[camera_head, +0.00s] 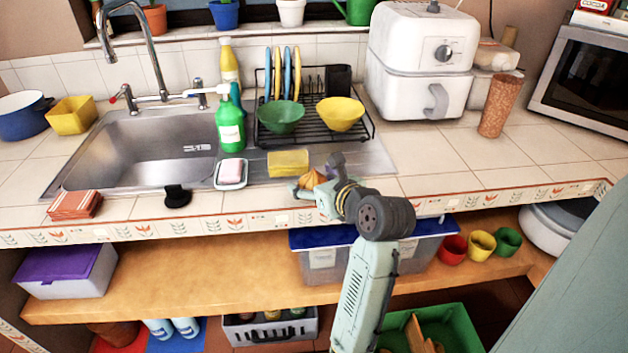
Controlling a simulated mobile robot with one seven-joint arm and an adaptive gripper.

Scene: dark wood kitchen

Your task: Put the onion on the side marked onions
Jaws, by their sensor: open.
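An orange-brown onion (312,179) is on the counter near its front edge, just in front of the yellow sponge. My gripper (318,184) is open at the onion, with its fingers partly covering it. I cannot tell whether the fingers touch it. A bin with a blue lid (305,240) is on the wooden shelf below, partly behind my arm. It has pale labels on its front, too small to read. A green crate (462,318) is lower down, partly behind my arm, with yellow-brown things in it. I see no readable onion marking.
A dish rack (262,140) with bowls is behind. Red, yellow and green cups (481,244) sit on the shelf.

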